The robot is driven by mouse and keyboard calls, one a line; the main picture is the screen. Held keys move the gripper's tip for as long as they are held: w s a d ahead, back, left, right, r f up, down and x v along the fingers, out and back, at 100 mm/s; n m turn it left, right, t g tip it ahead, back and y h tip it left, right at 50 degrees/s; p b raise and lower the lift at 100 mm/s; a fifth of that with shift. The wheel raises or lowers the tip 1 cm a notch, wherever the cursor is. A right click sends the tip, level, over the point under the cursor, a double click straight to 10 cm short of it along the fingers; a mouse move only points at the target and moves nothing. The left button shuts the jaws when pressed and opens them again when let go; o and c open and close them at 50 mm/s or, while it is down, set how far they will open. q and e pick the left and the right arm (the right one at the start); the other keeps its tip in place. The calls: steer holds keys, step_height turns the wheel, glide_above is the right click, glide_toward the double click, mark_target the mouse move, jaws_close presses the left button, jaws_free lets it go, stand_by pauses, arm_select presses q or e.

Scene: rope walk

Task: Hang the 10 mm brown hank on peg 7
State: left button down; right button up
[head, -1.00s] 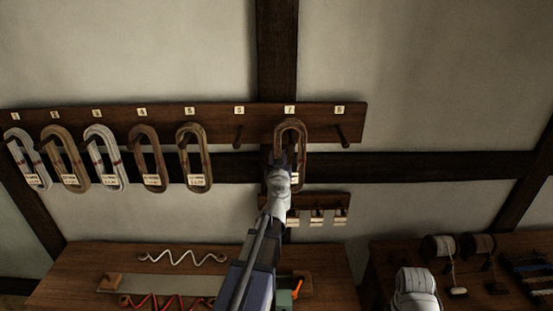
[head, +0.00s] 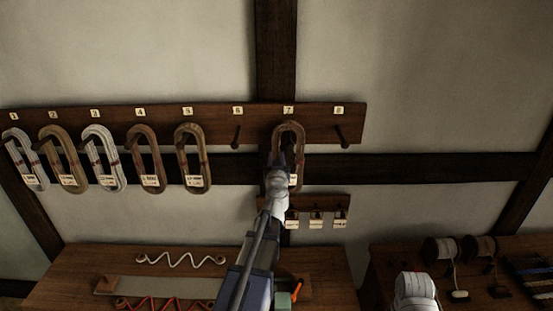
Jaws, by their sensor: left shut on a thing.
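The brown hank (head: 300,137) is an upright oval loop in front of the board, just under the number 7 plate (head: 288,110). My left gripper (head: 281,162) reaches up from below and is shut on the hank's lower left part. A pale tag shows at the hank's lower end, partly behind the gripper. Peg 7 is hidden or lost in the dark inside the loop, so I cannot tell whether the loop is around it.
Pegs 1 to 5 of the peg board (head: 262,118) carry hanks, the nearest a tan one (head: 178,158). Peg 6 (head: 236,137) and peg 8 (head: 341,137) are bare. A small lower rack (head: 318,201) with tags hangs right of my arm. Benches stand below.

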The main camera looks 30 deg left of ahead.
arm_select(q)
steer(key=shift+c, duration=2.4)
jaws_free()
steer(key=v, duration=0.8)
steer(key=shift+w, duration=0.1)
